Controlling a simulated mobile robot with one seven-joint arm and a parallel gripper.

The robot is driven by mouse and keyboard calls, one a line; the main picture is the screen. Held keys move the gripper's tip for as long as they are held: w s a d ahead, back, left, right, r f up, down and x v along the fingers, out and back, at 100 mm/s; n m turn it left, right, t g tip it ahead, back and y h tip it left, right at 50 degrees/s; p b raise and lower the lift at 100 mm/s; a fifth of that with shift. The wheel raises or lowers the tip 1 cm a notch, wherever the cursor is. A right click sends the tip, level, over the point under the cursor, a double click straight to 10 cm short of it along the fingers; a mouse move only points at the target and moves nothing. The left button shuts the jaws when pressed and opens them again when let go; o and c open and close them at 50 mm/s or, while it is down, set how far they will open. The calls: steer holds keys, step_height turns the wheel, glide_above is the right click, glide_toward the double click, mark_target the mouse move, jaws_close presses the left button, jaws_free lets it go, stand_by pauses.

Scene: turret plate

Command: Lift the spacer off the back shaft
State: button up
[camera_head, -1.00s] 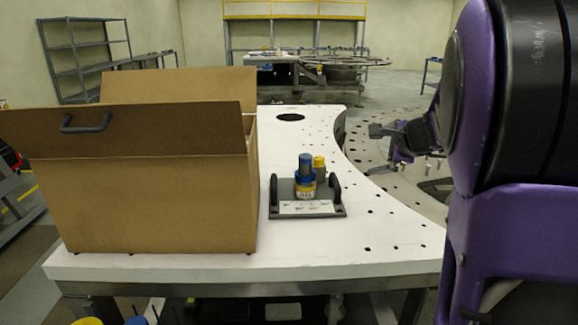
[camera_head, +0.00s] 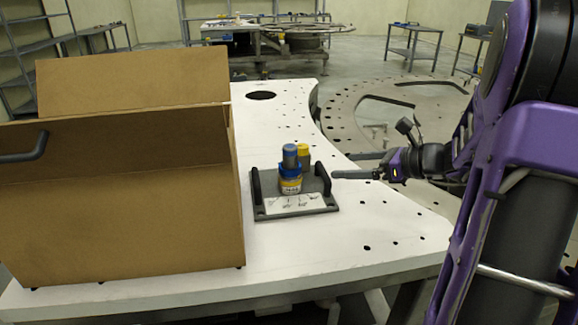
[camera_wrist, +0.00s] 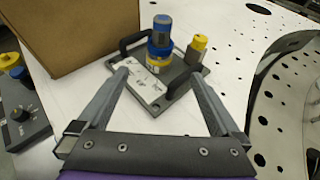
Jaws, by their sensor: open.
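A dark grey turret plate (camera_head: 262,209) with two black handles and a white label sheet lies on the white table; it also shows in the wrist view (camera_wrist: 200,74). The front shaft (camera_head: 290,156) is blue-grey and carries a blue ring (camera_head: 291,171) above a yellow, labelled ring (camera_head: 291,186). The back shaft (camera_head: 304,162) stands behind it to the right, with a yellow top (camera_head: 303,149); its lower part is partly hidden in the head view. It also shows in the wrist view (camera_wrist: 195,56). My gripper (camera_head: 341,165) is open and empty, right of the plate; its fingers (camera_wrist: 160,77) point towards it.
A large open cardboard box (camera_head: 120,215) stands close on the left. The white table (camera_head: 300,245) is clear in front and right of the plate, with small holes and a curved right edge. A grey control box (camera_wrist: 25,120) shows at the wrist view's left.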

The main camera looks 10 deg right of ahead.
mark_target(296, 167)
steer(key=x, duration=1.5)
steer(key=shift+w+a+f+b, duration=0.1)
steer(key=shift+w+a+b, duration=0.1)
steer(key=shift+w+b, duration=0.1)
steer(key=c, duration=1.3)
